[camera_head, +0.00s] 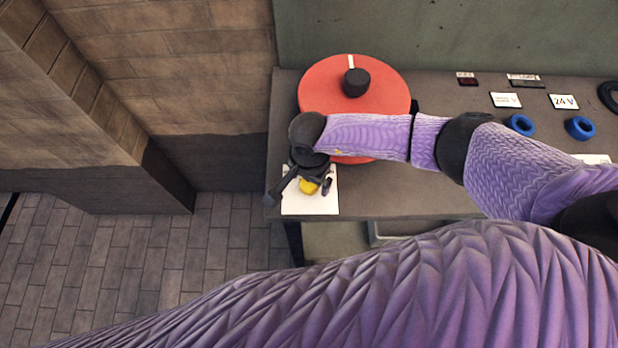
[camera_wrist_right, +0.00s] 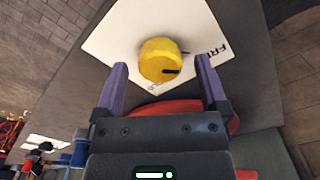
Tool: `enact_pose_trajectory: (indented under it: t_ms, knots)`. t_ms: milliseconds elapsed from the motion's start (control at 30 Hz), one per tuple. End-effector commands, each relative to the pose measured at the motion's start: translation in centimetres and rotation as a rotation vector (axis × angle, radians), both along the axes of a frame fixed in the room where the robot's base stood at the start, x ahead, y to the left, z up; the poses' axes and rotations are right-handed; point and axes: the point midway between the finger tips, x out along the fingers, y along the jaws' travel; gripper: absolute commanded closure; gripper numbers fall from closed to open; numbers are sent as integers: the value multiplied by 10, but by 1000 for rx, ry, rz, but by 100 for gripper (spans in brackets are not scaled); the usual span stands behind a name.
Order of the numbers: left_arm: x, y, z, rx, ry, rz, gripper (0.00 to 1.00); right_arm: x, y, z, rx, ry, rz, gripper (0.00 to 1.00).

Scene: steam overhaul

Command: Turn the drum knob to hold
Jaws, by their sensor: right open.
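The yellow drum knob (camera_head: 308,186) sits on a white plate (camera_head: 310,208) at the table's front left corner, partly hidden by my right gripper (camera_head: 302,187). In the right wrist view the knob (camera_wrist_right: 155,54) shows a dark mark pointing right. The white plate (camera_wrist_right: 115,38) carries lettering beginning "FR" at its right and other lettering, too small to read, near the knob. My right gripper (camera_wrist_right: 161,66) is open, one finger on either side of the knob, with visible gaps. Whether the fingertips reach its depth is unclear. My left gripper is not in view.
A red drum (camera_head: 325,88) with a black hub (camera_head: 356,82) lies behind my right forearm. Two blue rings (camera_head: 580,128), small label cards (camera_head: 505,100) and a black coil (camera_head: 610,97) lie at the right. A brick wall (camera_head: 180,65) stands left of the table.

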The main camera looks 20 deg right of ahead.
Motion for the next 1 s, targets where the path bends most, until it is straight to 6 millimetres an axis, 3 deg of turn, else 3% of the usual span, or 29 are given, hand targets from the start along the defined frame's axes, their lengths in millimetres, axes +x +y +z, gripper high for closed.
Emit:
enact_pose_trajectory:
  t_ms: [300, 733, 1000]
  knots:
    - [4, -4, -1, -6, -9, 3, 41, 0, 0, -6, 1, 0, -1, 7]
    - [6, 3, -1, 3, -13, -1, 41, 0, 0, -6, 1, 0, -1, 98]
    - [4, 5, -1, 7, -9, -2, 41, 0, 0, -6, 1, 0, -30, 100]
